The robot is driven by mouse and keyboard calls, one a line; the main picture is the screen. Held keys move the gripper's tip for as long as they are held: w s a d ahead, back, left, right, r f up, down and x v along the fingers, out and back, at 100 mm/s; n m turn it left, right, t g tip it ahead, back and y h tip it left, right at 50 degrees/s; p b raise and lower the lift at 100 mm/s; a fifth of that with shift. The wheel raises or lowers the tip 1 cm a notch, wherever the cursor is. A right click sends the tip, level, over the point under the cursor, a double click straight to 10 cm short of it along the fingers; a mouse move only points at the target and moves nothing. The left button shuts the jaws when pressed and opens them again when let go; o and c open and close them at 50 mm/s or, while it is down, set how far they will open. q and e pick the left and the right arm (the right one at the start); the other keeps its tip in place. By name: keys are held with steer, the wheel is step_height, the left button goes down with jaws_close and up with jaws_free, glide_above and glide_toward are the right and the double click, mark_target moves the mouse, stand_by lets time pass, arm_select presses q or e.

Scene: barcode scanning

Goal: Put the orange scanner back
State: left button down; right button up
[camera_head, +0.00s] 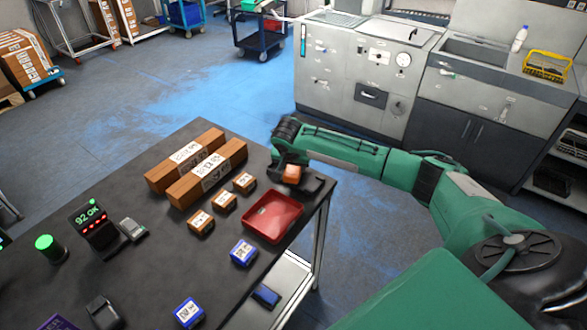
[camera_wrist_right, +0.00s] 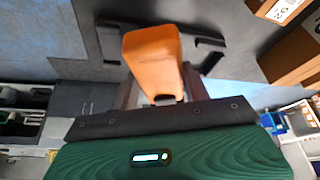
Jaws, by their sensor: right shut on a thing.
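The orange scanner (camera_head: 291,174) is between the fingers of my right gripper (camera_head: 290,165), at the far right corner of the dark table (camera_head: 150,235). In the right wrist view the orange scanner (camera_wrist_right: 152,62) fills the middle, and my right gripper (camera_wrist_right: 158,95) is shut on it. A low black holder-like piece (camera_head: 314,184) lies right beside the scanner on the table corner. Black parts (camera_wrist_right: 196,48) also show behind the scanner in the wrist view. I cannot tell whether the scanner touches them. My left gripper is not in view.
A red tray (camera_head: 272,217) and several small brown boxes (camera_head: 224,201) stand near the gripper. Two long brown boxes (camera_head: 207,178) lie behind them. Blue boxes (camera_head: 243,252), a display (camera_head: 93,228) and a black cradle (camera_head: 103,312) stand nearer. The table edge is close to the gripper.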

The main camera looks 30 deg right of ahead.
steer(key=shift+f, duration=1.05)
steer(key=shift+f, duration=0.1)
steer(key=shift+f, duration=0.5)
steer(key=o, duration=1.1)
steer(key=shift+o, duration=0.2)
steer(key=shift+r, duration=0.6)
steer(key=b+v, duration=0.2)
steer(key=v, duration=1)
